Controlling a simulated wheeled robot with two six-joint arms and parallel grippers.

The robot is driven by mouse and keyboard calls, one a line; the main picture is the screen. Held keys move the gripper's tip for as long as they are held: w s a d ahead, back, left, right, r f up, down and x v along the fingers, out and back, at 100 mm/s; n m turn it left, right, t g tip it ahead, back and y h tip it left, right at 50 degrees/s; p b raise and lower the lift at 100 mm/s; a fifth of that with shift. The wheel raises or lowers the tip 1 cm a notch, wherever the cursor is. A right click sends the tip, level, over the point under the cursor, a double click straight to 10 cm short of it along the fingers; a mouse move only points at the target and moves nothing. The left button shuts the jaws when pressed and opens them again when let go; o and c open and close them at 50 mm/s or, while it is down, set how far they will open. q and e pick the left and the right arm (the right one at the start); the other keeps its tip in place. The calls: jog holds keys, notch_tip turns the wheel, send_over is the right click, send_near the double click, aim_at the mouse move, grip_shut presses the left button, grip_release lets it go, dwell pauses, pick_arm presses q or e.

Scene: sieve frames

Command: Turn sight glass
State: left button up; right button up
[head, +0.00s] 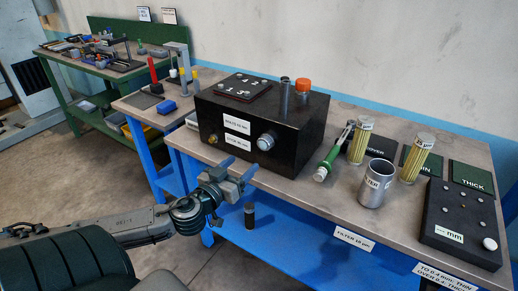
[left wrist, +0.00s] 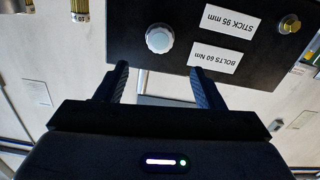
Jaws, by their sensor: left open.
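The sight glass appears to be the round silver fitting with a pale face (head: 266,140) on the front of the black box (head: 285,163), near its right end. In the left wrist view the fitting (left wrist: 160,38) shows beyond the fingertips, roughly centred between them. A small brass plug (head: 212,139) sits on the box's left front. My right gripper is not in view.
An orange-capped bottle (head: 302,91) stands on the box. The space before the box front is clear.

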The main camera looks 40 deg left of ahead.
pick_arm(q)
send_near(263, 145)
jog(key=w, duration=0.5)
jog(key=w+p, duration=0.1)
jog(key=shift+w+a+r, duration=0.2)
jog(key=shift+w+a, duration=0.15)
jog(key=shift+a, duration=0.05)
jog(key=shift+w+f, duration=0.1)
jog(key=shift+w, duration=0.5)
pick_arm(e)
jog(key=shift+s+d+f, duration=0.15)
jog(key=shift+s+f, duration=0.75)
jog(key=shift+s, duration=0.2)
pick_arm(q)
jog(key=shift+c, duration=0.2)
jog(key=c, duration=0.9)
